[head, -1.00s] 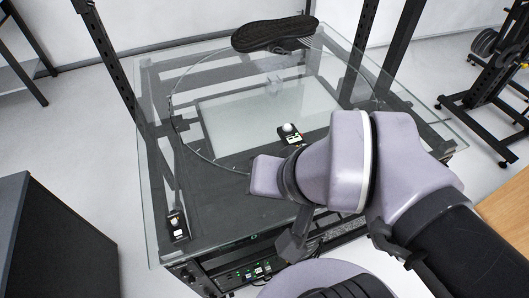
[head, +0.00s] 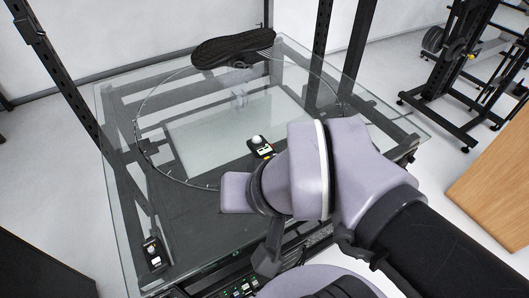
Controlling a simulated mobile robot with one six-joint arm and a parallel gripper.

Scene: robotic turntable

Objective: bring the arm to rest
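My arm comes in from the lower right, with a black tube and pale purple-grey joints (head: 345,165). It is folded in front of the glass-topped turntable table (head: 118,100) and covers part of its right front. A dark part at the arm's end (head: 268,258) points down near the table's front edge and seems to be my gripper. Its fingers cannot be made out, and I see nothing held. A black shoe (head: 232,47) with a ridged sole is at the far side of the glass, well apart from my arm.
Small black devices with white knobs sit at the table's middle (head: 261,147) and front left (head: 152,254). Dark posts (head: 62,75) rise around the table. A wooden surface (head: 495,160) is at the right, a dark cabinet (head: 40,270) at the lower left. Floor shows between.

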